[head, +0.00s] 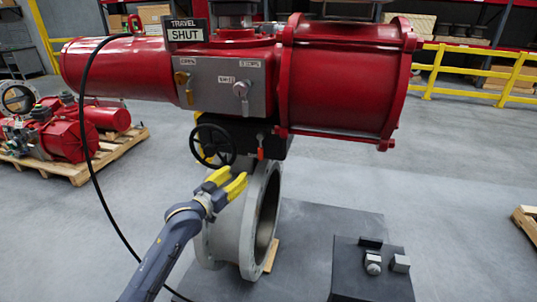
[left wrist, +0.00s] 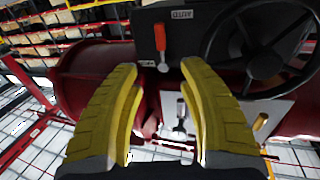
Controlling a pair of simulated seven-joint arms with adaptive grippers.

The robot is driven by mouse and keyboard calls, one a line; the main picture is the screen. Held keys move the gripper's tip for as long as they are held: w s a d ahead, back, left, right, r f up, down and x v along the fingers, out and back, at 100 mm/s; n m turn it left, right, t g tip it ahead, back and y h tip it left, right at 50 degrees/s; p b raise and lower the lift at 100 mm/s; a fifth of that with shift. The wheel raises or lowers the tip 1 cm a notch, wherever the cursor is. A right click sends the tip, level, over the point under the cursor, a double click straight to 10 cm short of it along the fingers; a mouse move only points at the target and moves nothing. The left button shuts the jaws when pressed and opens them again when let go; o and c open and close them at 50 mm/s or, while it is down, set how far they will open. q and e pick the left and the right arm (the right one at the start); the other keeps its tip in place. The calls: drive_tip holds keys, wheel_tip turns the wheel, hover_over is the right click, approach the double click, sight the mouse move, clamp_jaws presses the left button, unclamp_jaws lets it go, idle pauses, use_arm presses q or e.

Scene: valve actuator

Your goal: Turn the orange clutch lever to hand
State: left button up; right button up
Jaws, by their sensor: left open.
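The orange clutch lever (head: 260,153) hangs down from the dark gearbox under the red actuator, right of the black handwheel (head: 214,145). In the left wrist view, which looks upside down, the lever (left wrist: 160,40) shows its orange grip and a silver pivot end beside a small label (left wrist: 182,14). My left gripper (head: 231,178) is open and empty, below and left of the lever in the head view. In the left wrist view the yellow fingers (left wrist: 160,68) are spread, with the lever beyond the gap between their tips, apparently untouched. My right gripper is in neither view.
The handwheel (left wrist: 265,50) is close right of the fingers in the left wrist view. The grey flanged valve body (head: 240,225) stands below the gearbox. A black cable (head: 88,150) hangs at left. A dark box (head: 370,270) stands at front right.

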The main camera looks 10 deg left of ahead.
sight(259, 155)
use_arm(q)
drive_tip(key=x, duration=1.7)
drive_tip(key=shift+s, duration=0.1)
drive_tip(key=shift+c, duration=0.3)
clamp_jaws()
